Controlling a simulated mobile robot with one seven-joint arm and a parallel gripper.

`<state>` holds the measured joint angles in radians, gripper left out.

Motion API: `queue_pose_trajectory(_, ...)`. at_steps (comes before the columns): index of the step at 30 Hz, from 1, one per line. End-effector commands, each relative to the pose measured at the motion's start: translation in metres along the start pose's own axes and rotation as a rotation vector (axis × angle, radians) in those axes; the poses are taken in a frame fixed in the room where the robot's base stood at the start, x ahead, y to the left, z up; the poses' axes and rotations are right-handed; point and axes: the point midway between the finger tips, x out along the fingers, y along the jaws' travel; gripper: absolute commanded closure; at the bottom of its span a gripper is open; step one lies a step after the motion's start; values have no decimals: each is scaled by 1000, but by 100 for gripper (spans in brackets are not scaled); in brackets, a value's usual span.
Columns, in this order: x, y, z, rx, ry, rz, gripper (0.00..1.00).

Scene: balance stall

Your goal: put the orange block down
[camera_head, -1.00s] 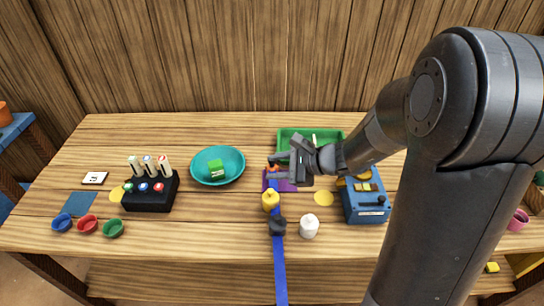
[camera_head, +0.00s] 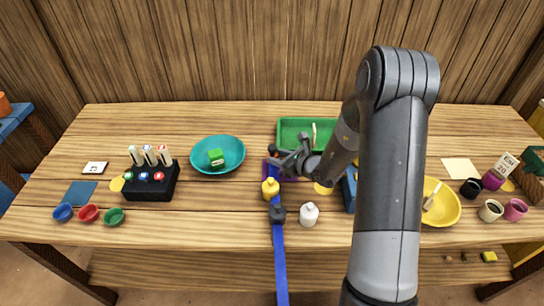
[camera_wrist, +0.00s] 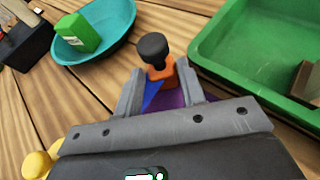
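The orange block (camera_wrist: 162,74) sits between my two fingertips in the wrist view, with a black knob (camera_wrist: 153,47) on top. My gripper (camera_wrist: 161,82) looks closed on its sides; no clear gap shows. My gripper (camera_head: 282,163) is over the purple mat (camera_wrist: 192,93) in the head view, where the block is mostly hidden. A blue strip (camera_wrist: 152,97) lies below and in front of the block. Whether the block touches the surface beneath cannot be told.
A green tray (camera_wrist: 222,55) is close on the right. A teal bowl (camera_head: 234,165) with a green block (camera_head: 216,158) stands to the left. A yellow piece (camera_head: 270,189), a dark piece (camera_head: 278,214) and a white piece (camera_head: 309,214) stand nearer the front.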

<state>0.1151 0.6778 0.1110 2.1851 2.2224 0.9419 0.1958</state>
Motion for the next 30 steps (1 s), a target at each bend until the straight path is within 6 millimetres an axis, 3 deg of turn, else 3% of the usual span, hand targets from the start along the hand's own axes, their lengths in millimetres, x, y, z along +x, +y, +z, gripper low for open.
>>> queue_pose_trajectory(13,52,1,-3,-2,0,1,64)
queue_pose_trajectory(22,56,1,-3,-2,0,1,64)
queue_pose_trajectory(30,56,0,-3,-2,0,1,86)
